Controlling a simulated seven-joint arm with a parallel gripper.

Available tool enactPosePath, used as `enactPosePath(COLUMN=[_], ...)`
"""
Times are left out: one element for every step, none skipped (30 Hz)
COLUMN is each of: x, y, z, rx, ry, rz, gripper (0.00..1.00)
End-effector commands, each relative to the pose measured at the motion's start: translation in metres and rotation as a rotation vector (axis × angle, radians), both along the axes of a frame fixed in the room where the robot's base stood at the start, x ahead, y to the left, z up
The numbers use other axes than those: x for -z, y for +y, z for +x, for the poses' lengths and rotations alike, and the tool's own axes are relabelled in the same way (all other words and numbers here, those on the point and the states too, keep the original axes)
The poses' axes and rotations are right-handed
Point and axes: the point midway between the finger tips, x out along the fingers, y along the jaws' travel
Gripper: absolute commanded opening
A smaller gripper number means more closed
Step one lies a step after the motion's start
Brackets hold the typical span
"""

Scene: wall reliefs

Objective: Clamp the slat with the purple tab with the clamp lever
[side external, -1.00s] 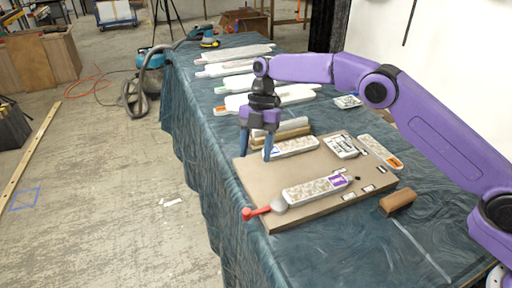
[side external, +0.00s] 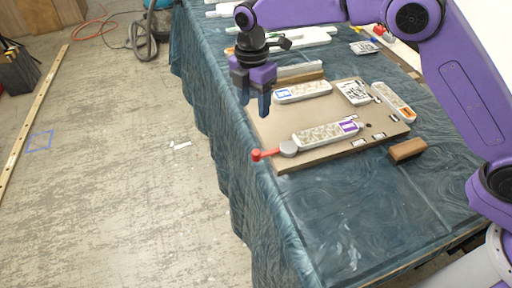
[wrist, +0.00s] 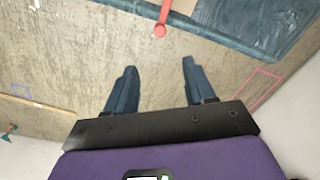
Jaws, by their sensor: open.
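The slat with the purple tab (side external: 322,135) lies on the brown board (side external: 315,111), near its front edge. Its purple tab (side external: 348,127) is at the right end. The clamp lever (side external: 273,152) has a grey pivot at the slat's left end. Its red arm points left, away from the slat, and its knob hangs past the board's corner. My gripper (side external: 254,107) is open and empty, pointing down above the board's left edge, apart from the lever. In the wrist view the red knob (wrist: 160,30) is ahead of and between my open fingers (wrist: 158,66).
A second slat (side external: 303,91) with a blue tab lies at the board's back. A white patterned block (side external: 354,93) and an orange-tabbed slat (side external: 394,101) are at the right. A brown block (side external: 407,149) lies on the cloth. The front cloth (side external: 350,215) is clear.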

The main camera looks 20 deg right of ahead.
Motion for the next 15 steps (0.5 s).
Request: enactPosePath(x=[0.005,0.008,0.013,0.018,0.022,0.03,0.035,0.041,0.049,0.054,0.06,0.068,0.073,0.079,0.086], y=[-0.001,-0.001,-0.001,-0.001,-0.001,-0.002,-0.002,-0.001,-0.002,-0.002,-0.002,-0.002,-0.002,-0.002,-0.002], z=[0.0,0.0,-0.001,-0.001,-0.001,-0.001,-0.002,-0.002,-0.002,-0.002,-0.003,-0.002,-0.003,-0.003,-0.003], rx=[0.002,0.002,0.002,0.001,0.001,0.001,0.001,0.001,0.001,0.0,0.0,0.0,0.0,0.0,0.0], ry=[0.0,0.002,0.003,0.004,0.004,0.004,0.005,0.005,0.006,0.005,0.006,0.005,0.006,0.005,0.006], rz=[-0.001,-0.002,-0.003,-0.002,-0.002,-0.002,-0.003,-0.002,-0.002,-0.002,-0.002,-0.002,-0.002,-0.002,-0.002], gripper=[0.54,0.54,0.54,0.54,0.54,0.54,0.54,0.54,0.54,0.54,0.54,0.54,0.54,0.54,0.54])
